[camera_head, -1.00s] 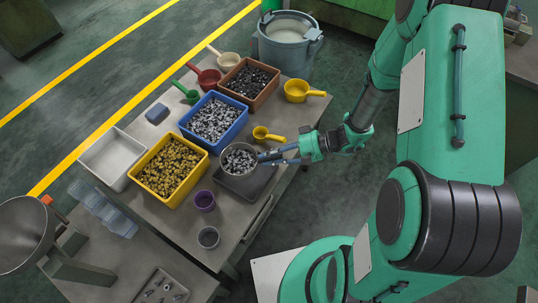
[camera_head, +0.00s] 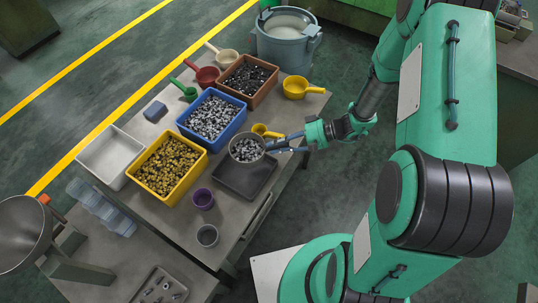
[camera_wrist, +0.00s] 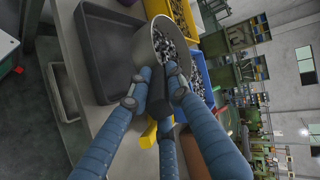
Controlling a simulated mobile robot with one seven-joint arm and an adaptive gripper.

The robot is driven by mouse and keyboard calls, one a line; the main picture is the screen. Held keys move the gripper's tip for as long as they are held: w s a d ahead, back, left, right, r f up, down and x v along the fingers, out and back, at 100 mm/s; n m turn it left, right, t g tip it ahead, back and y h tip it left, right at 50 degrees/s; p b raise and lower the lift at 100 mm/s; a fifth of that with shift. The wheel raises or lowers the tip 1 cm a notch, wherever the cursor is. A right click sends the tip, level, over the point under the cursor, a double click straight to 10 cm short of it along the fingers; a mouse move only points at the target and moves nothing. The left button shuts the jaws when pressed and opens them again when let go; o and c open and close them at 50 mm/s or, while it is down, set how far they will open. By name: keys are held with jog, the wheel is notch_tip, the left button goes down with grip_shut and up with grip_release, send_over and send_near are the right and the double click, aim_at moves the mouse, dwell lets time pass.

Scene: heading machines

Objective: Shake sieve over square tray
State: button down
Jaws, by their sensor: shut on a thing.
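The sieve (camera_head: 247,148) is a round metal pan filled with grey metal pieces. My gripper (camera_head: 279,145) is shut on its handle; in the wrist view the blue fingers (camera_wrist: 157,88) close around the dark handle. The sieve also shows in the wrist view (camera_wrist: 143,45), roughly level with the pieces inside. The square tray (camera_head: 245,181) is dark, shallow and looks empty. In the head view the sieve overlaps the tray's upper edge. In the wrist view the tray (camera_wrist: 103,60) lies left of the sieve, lower down.
A blue bin (camera_head: 187,130) of grey pieces and a yellow bin (camera_head: 140,185) of brass-coloured pieces stand left of the sieve. A yellow scoop (camera_head: 261,130) lies just above it. Purple (camera_head: 203,196) and grey (camera_head: 207,235) cups stand below the bins.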

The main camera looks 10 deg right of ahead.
aim_at(257, 160)
jog(key=shift+s+a+r, duration=0.1)
jog(key=shift+s+a, duration=2.1)
jog(key=shift+w+d, duration=2)
jog(key=s+a, duration=0.4)
jog(key=shift+w+d, duration=0.15)
